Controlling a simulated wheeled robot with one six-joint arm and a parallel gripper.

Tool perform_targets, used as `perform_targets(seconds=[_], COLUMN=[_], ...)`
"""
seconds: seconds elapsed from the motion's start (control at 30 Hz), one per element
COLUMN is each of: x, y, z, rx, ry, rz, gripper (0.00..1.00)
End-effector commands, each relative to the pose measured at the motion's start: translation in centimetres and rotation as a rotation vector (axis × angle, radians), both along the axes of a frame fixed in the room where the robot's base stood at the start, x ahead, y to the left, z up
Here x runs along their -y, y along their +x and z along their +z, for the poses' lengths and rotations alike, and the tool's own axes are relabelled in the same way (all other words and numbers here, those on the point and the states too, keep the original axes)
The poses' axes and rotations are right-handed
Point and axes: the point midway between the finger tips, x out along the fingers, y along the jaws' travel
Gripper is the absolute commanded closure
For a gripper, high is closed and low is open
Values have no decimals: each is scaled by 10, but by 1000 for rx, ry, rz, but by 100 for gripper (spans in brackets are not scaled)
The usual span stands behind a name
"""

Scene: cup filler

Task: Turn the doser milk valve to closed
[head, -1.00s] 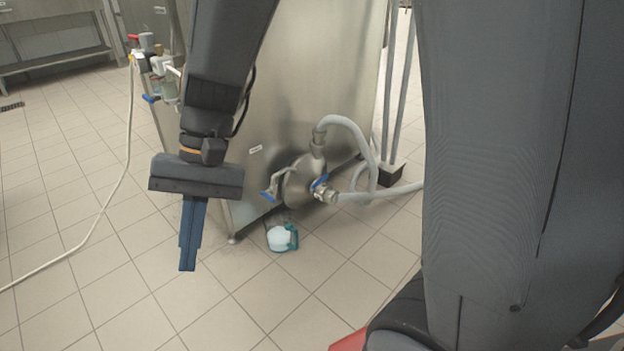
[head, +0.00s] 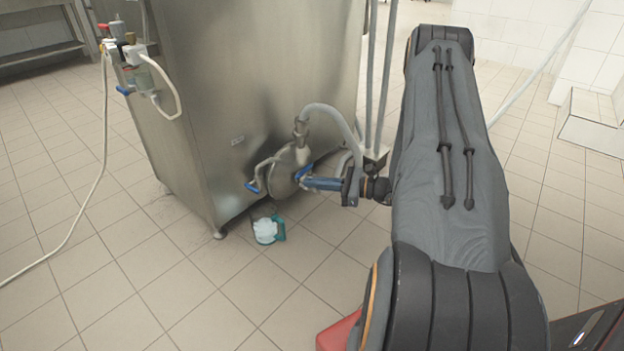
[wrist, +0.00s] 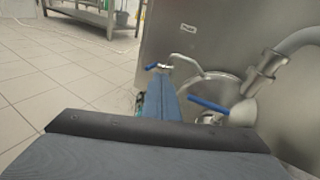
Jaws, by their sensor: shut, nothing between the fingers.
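A round steel doser (head: 281,177) sits low on the side of a steel tank. A blue valve handle (head: 302,172) is at its right; it also shows in the wrist view (wrist: 210,105). A second blue handle (head: 252,187) is at its left, beyond my fingertips in the wrist view (wrist: 158,67). I cannot tell which is the milk valve. My gripper (head: 306,183) is shut and empty, pointing left at the right-hand handle. In the wrist view its fingers (wrist: 162,85) lie just left of that handle. Whether they touch it is unclear.
The steel tank (head: 240,90) stands behind the doser. A grey hose (head: 338,119) loops up from the doser. A white and teal object (head: 267,230) is on the floor below. Valves with a pale hose (head: 84,205) are at the tank's left.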

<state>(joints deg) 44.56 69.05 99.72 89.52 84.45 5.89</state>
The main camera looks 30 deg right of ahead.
Motion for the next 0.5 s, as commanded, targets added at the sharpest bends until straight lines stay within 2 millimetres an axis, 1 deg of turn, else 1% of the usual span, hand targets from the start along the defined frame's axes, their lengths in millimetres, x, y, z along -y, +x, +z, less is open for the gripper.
perform_targets(seconds=[0.03,0.1,0.2,0.3,0.33,0.43,0.5], x=[28,57,87,102,105,105,101], y=[-7,-15,-25,-32,-32,-28,-20], z=[-18,-34,-49,-58,-59,-61,-61], rx=[-1,5,16,22,23,25,26], ry=[37,73,109,129,132,135,134], rz=[-81,-168,-258,-307,-315,-324,-322], gripper=[100,100,100,100,100,100,100])
